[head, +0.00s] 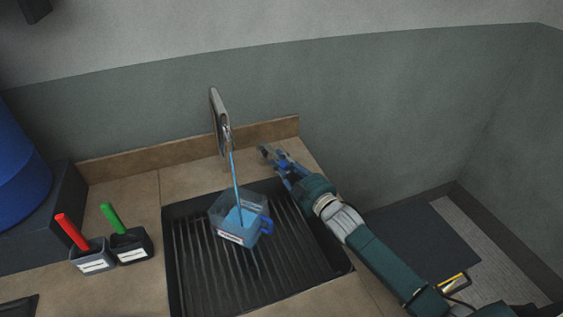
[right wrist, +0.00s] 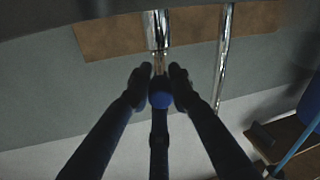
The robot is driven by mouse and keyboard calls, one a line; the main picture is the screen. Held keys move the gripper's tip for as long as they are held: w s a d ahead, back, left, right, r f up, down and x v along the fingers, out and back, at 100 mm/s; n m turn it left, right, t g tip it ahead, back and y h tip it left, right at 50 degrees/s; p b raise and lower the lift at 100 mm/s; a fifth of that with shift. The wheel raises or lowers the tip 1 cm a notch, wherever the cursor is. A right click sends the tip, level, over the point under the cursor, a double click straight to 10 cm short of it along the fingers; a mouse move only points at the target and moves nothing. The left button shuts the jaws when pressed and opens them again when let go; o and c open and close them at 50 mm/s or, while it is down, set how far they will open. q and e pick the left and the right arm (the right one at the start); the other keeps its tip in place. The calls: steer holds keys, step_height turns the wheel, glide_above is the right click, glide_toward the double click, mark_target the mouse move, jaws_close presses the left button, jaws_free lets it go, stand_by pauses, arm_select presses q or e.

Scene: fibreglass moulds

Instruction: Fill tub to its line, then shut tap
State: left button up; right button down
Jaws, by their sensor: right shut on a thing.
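A clear tub (head: 229,207) with a blue handle and a white label stands on the dark ribbed drain tray (head: 200,275) under the tap's spout (head: 219,118). A thin blue stream (head: 234,172) runs from the spout into the tub, and blue liquid covers its bottom part. I cannot make out the fill line. My right gripper (head: 274,157) is at the counter's back, right of the spout. In the right wrist view its fingers (right wrist: 158,82) are shut on a round blue tap knob (right wrist: 160,98) on a chrome stem. My left gripper is not in view.
Two dark holders stand left of the drain tray, one with a red-handled tool (head: 72,232) and one with a green-handled tool (head: 112,217). A large blue drum (head: 20,165) sits at far left. A low backsplash (head: 140,163) runs behind the counter.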

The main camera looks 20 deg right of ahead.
steer(key=c, duration=1.6)
jaws_free()
steer(key=shift+f, duration=0.25)
steer(key=shift+o, duration=0.2)
steer(key=shift+r, duration=0.1)
steer(key=v, duration=0.7)
steer(key=shift+s, duration=0.25)
